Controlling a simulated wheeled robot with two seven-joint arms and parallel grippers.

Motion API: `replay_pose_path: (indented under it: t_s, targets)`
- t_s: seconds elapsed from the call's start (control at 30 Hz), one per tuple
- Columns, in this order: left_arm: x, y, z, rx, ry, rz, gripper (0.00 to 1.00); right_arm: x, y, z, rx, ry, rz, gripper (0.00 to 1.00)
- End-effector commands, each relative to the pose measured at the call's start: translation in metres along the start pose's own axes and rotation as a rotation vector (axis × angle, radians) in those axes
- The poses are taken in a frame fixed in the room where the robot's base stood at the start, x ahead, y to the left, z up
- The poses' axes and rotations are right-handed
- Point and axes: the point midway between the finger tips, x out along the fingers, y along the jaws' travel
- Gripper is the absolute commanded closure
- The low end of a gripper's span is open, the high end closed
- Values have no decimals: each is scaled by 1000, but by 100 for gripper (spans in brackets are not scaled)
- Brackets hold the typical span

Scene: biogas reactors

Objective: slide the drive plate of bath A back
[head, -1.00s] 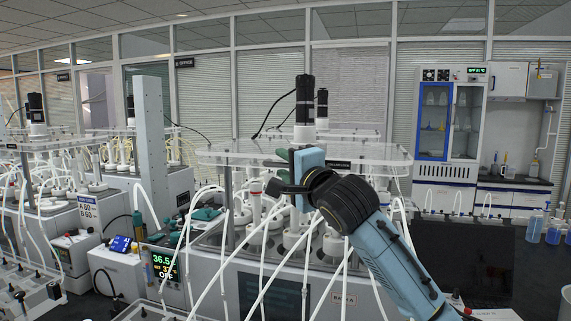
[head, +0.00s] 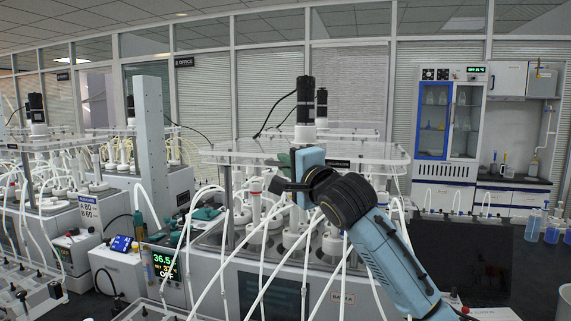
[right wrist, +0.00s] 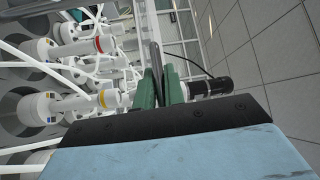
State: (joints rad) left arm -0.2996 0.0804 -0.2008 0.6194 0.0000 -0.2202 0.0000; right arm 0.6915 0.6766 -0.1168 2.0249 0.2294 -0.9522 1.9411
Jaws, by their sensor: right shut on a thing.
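The drive plate (head: 240,153) of bath A is a clear horizontal sheet on posts above the white-capped reactor bottles. A black motor (head: 305,92) stands upright on it. My right gripper (head: 284,158) is at the plate's front edge, near its middle, with the blue hand in front. The hand hides part of that edge in the head view. My left gripper is not in view.
White tubes (head: 204,280) run from the bottles down across the front of the bath. A grey column (head: 150,150) and a second reactor bench (head: 45,190) stand to the left.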

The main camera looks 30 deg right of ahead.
Motion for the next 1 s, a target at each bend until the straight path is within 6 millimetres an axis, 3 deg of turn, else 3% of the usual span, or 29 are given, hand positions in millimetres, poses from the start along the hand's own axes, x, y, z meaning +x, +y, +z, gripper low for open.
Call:
replay_pose_path:
  t_s: [0.1,0.3,0.73,0.77,0.9,1.0]
  targets:
    - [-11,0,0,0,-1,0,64,20,1,-23,3,9,0,100]
    - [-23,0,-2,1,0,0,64,42,6,-46,2,9,-4,100]
    - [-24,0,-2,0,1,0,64,48,10,-52,-1,8,-8,100]
    - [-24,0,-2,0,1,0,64,48,10,-52,-1,8,-8,87]
    - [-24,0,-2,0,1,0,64,48,10,-52,-1,7,-7,68]
    - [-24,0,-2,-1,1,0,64,48,10,-52,0,7,-6,67]
